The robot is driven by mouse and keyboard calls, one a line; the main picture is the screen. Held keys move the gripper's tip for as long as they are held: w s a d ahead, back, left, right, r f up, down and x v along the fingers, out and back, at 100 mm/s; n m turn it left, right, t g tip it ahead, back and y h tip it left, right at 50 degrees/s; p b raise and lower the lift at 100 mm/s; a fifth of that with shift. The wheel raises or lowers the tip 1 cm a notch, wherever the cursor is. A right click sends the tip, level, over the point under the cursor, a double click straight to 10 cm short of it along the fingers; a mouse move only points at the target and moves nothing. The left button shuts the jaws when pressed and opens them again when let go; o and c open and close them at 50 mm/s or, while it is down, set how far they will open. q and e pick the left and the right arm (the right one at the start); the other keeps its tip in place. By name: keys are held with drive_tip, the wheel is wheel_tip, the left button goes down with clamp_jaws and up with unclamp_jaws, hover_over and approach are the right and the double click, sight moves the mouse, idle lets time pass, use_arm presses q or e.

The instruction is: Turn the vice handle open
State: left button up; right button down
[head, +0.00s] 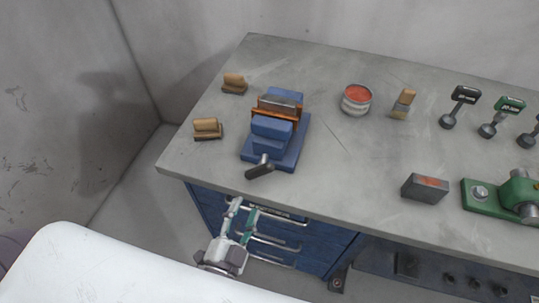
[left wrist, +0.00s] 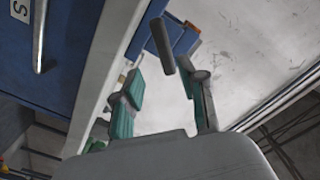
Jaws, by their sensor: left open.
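A blue vice (head: 275,135) is fixed near the left front of the grey workbench, with an orange-brown piece between its jaws. Its dark handle (head: 260,170) sticks out at the front edge, tilted to the lower left. In the left wrist view the handle (left wrist: 162,46) shows as a dark bar just past my fingers, with a blue part of the vice behind it. My left gripper (head: 244,207) is open and empty, in front of the bench edge and below the handle. In the left wrist view my left gripper (left wrist: 163,88) has its fingers spread apart; touching contact with the handle cannot be told. My right gripper is not in view.
The workbench (head: 330,160) has blue drawers (head: 270,236) with metal handles below. Two brushes (head: 207,128) lie left of the vice. A red-topped tin (head: 356,99), a dark block (head: 424,187) and a green device (head: 512,195) stand to the right.

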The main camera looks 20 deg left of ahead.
sight(256, 175)
use_arm(q)
drive_tip(key=w, duration=0.1)
drive_tip(key=w+p, duration=0.1)
drive_tip(key=w, duration=0.2)
drive_tip(key=shift+w+a+r, duration=0.3)
drive_tip(key=shift+w+r, duration=0.05)
drive_tip(key=shift+w, duration=0.05)
drive_tip(key=w, duration=0.2)
drive_tip(key=w+p, duration=0.1)
drive_tip(key=w, duration=0.4)
drive_tip(key=shift+w+d+f+p, duration=0.2)
drive_tip(key=shift+w+d+p, duration=0.05)
drive_tip(key=shift+w+p, duration=0.05)
drive_tip(key=shift+w, duration=0.5)
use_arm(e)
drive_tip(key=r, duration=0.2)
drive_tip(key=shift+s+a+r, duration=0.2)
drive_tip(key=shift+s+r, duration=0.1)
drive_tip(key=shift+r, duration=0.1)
use_arm(q)
clamp_jaws()
